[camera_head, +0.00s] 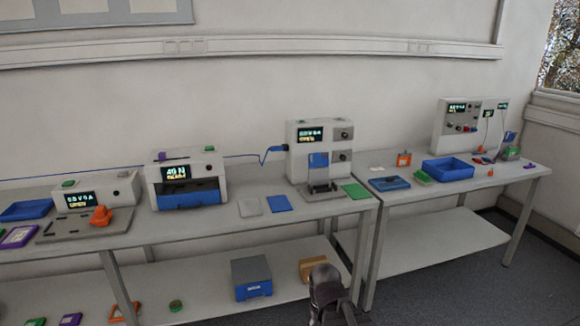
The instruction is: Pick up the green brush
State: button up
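A small green object (423,178) lies on the right table, just left of the blue tray and beside a flat blue item. It may be the green brush, but it is too small to tell for sure. My gripper (325,275) shows dark at the bottom centre, in front of the lower shelf and well apart from the green object. Its fingers cannot be made out, so I cannot tell whether it is open or shut. Nothing is visibly held.
The right table (465,187) carries a blue tray (447,174), a blue item (389,184) and an orange item (404,159). The left table (250,227) holds several grey devices and a green mat (357,191). A blue-grey box (251,279) stands on the lower shelf.

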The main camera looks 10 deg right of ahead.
aim_at(422, 176)
jog(key=z, duration=0.05)
jog(key=i, duration=2.15)
jog(key=z, duration=1.55)
